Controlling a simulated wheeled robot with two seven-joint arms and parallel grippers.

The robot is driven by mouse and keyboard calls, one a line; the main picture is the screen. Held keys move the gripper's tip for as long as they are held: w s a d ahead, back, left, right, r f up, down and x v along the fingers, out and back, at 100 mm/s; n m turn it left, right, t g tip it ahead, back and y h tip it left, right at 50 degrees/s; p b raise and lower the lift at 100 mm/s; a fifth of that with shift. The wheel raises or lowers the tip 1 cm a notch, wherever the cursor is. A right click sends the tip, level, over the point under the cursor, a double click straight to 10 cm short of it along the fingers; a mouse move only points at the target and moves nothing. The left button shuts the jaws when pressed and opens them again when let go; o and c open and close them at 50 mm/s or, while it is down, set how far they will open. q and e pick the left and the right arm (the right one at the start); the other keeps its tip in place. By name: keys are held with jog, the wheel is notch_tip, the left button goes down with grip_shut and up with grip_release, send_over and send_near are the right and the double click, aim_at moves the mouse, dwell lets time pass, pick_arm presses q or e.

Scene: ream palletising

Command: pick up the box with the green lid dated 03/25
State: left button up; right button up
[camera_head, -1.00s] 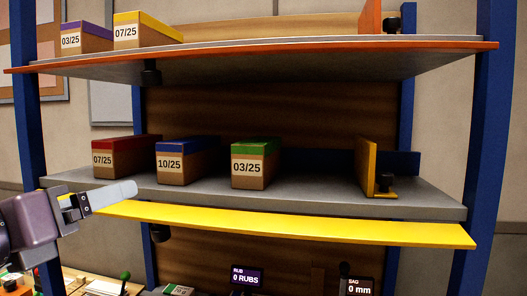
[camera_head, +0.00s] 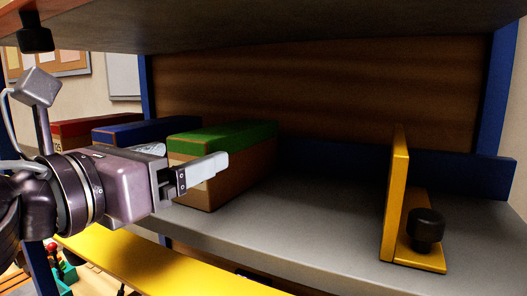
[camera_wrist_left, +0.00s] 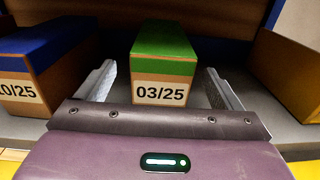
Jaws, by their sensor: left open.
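The box with the green lid (camera_head: 225,140) stands upright on the grey middle shelf, the rightmost of three boxes. In the left wrist view the same box (camera_wrist_left: 163,60) shows its label 03/25 facing me, between the two fingers. My left gripper (camera_head: 190,172) is in front of the box's label end and hides part of it in the head view. In the left wrist view the gripper (camera_wrist_left: 160,95) is open, one finger on each side of the box, with gaps visible on both sides. My right gripper is not in view.
The blue-lidded box (camera_wrist_left: 40,65), labelled 10/25, stands to the left. A red-lidded box (camera_head: 90,130) is beyond it. A yellow upright divider (camera_head: 396,195) with a black knob stands right, with bare shelf (camera_head: 320,215) between. The upper shelf (camera_head: 270,25) hangs above.

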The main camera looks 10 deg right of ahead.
aim_at(231, 157)
pick_arm(q)
jog(key=shift+w+r, duration=0.15)
jog(key=shift+w, duration=0.05)
jog(key=shift+w+d+r+p, duration=0.1)
jog(key=shift+w+d+p, duration=0.2)
jog(key=shift+w+p, duration=0.6)
jog(key=d, duration=0.1)
jog(key=w+d+p, duration=0.2)
jog(key=shift+w+d+f, duration=0.2)
jog(key=shift+d+f, duration=0.05)
jog(key=shift+w+d, duration=0.2)
jog(key=shift+f, duration=0.1)
jog(key=shift+a, duration=0.25)
jog(key=shift+c, duration=0.2)
jog(key=c, duration=1.2)
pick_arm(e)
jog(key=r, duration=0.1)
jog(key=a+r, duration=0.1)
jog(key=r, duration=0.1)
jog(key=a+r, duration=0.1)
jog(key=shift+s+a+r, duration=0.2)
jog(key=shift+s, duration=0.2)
